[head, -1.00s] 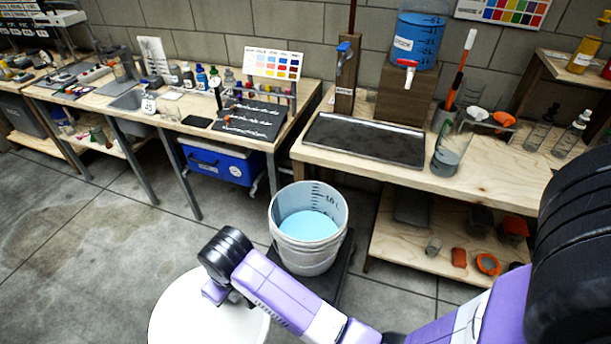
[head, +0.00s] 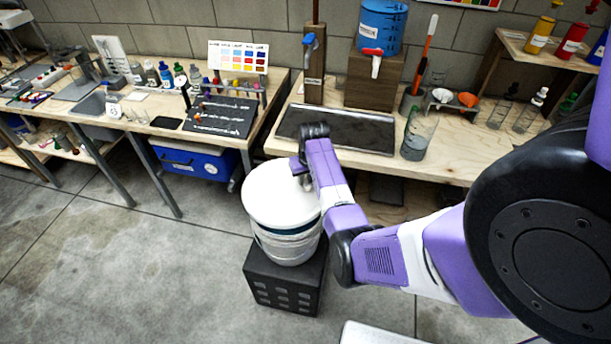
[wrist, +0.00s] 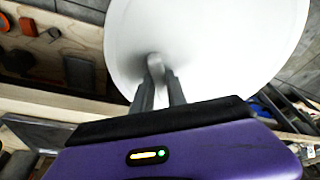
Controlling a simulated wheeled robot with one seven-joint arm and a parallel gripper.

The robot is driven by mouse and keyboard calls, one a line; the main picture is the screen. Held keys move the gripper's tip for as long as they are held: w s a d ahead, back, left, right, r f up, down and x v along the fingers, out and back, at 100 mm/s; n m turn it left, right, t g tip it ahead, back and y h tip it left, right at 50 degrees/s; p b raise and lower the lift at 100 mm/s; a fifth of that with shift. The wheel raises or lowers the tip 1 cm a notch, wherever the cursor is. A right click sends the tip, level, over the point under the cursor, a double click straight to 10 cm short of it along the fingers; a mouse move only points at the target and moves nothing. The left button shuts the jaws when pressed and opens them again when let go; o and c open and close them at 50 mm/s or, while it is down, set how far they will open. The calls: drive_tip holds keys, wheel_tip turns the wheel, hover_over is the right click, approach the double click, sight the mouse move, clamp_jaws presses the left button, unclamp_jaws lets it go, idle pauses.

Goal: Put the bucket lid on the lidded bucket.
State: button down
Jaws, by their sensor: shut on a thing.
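The white round bucket lid (head: 275,200) covers the top of the white bucket (head: 288,248) in the head view. A strip of the bucket wall shows below the lid's near edge, and I cannot tell whether the lid touches the rim. The bucket's opening is hidden. My gripper (head: 303,181) is above the lid, toward its right far side. In the wrist view my gripper (wrist: 158,72) is shut on the small handle (wrist: 155,62) in the lid's face, and the lid (wrist: 220,35) fills the upper middle.
The bucket stands on a black crate-like stand (head: 283,285) on the concrete floor. A wooden bench with a dark tray (head: 338,130) and a grey beaker (head: 416,140) is just behind. A blue cooler (head: 190,160) sits under the left table. The floor at front left is clear.

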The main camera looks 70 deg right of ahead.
drive_tip(key=shift+s+d+f, duration=0.1)
drive_tip(key=shift+d, duration=0.05)
wheel_tip(320, 180, down, 5)
drive_tip(key=b, duration=0.4)
drive_tip(key=shift+r+b, duration=0.2)
drive_tip(key=shift+b, duration=0.1)
drive_tip(key=shift+f, duration=0.25)
idle(0.5)
drive_tip(key=shift+f, duration=1)
idle(2.3)
drive_tip(key=c, duration=0.8)
unclamp_jaws()
drive_tip(key=shift+s, duration=0.1)
drive_tip(key=shift+o, duration=0.2)
drive_tip(key=shift+r+p, duration=2.75)
drive_tip(key=shift+r, duration=0.75)
